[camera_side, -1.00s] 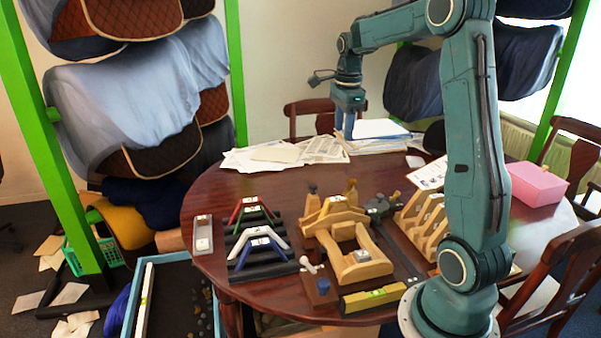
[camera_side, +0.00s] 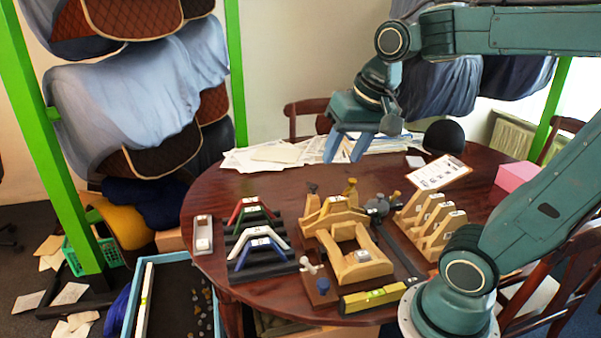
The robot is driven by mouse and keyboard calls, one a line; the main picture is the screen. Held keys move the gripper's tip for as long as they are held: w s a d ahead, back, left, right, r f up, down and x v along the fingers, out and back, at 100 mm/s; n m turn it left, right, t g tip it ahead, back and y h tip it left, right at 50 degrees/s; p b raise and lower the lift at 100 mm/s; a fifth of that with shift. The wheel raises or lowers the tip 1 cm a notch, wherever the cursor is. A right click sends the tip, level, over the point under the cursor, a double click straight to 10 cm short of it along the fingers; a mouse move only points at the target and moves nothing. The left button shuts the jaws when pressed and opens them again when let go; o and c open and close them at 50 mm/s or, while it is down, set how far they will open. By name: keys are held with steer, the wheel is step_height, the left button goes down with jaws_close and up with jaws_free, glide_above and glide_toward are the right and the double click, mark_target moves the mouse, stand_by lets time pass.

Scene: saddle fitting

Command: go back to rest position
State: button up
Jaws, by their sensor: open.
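My gripper (camera_side: 344,149) hangs above the back half of the round wooden table (camera_side: 215,208), pointing down. Its two blue fingers are apart, with nothing between them. It is clear of the fitting tools, which stand nearer the front of the table. My arm folds in from the right side of the picture.
On the table are a black rack with red, white and blue angled pieces (camera_side: 258,242), a wooden saddle jig (camera_side: 355,258), a slotted wooden rack (camera_side: 430,224), a yellow level (camera_side: 373,299), papers (camera_side: 275,152), a clipboard (camera_side: 438,172) and a pink box (camera_side: 516,177). A blue-edged bin (camera_side: 176,258) stands at lower left.

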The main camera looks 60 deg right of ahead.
steer(key=s+a+f+n+t, duration=0.1)
steer(key=s+a+f+n, duration=0.1)
steer(key=s+a+n, duration=0.2)
steer(key=shift+s+a+f+n+y, duration=0.4)
steer(key=shift+s+n, duration=0.8)
steer(key=shift+n, duration=0.5)
steer(key=shift+c, duration=0.3)
